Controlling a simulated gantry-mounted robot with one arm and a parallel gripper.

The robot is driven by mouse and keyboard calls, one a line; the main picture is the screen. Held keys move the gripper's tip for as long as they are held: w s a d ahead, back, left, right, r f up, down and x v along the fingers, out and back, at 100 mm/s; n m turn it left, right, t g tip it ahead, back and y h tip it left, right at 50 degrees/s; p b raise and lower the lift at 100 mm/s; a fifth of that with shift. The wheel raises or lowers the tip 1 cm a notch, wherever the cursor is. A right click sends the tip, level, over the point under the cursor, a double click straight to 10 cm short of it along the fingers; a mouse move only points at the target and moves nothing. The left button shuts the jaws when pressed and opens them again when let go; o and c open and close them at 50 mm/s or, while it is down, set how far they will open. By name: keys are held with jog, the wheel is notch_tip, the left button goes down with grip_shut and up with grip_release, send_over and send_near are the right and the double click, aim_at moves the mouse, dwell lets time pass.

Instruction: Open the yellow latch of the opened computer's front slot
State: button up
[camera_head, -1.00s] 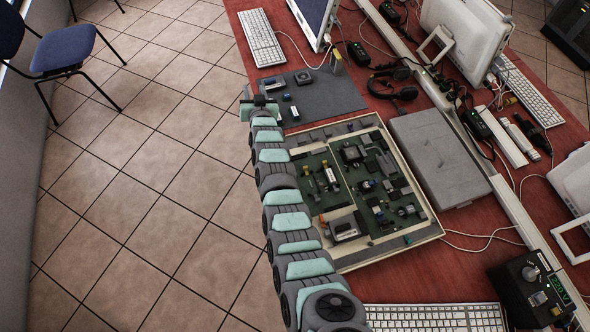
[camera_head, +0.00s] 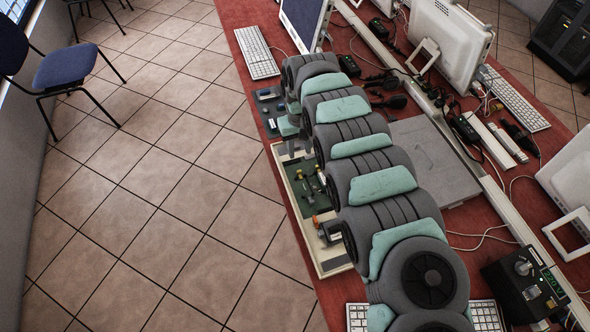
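The opened computer (camera_head: 333,266) is a shallow beige case with green boards, lying on the red table below and left of my arm. My arm covers most of its right side. Small yellow parts (camera_head: 300,174) show on the visible green board; I cannot tell which is the latch. An orange-tipped part (camera_head: 315,221) sits near a silver block lower in the case. My gripper (camera_head: 294,149) is small and dark, at the arm's curled far end, over the case's upper left edge. Its fingers are too unclear to show whether it is open or shut.
A grey flat box (camera_head: 440,165) is to the right. A keyboard (camera_head: 256,52), a monitor and headphones stand further up.

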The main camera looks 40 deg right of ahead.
aim_at(299, 170)
notch_tip(299, 170, down, 10)
jog(key=shift+w+a+r+b, duration=0.1)
jog(key=shift+r+b, duration=0.1)
jog(key=shift+b, duration=1.05)
jog(key=shift+f, duration=0.45)
jog(key=shift+c, duration=0.5)
grip_shut()
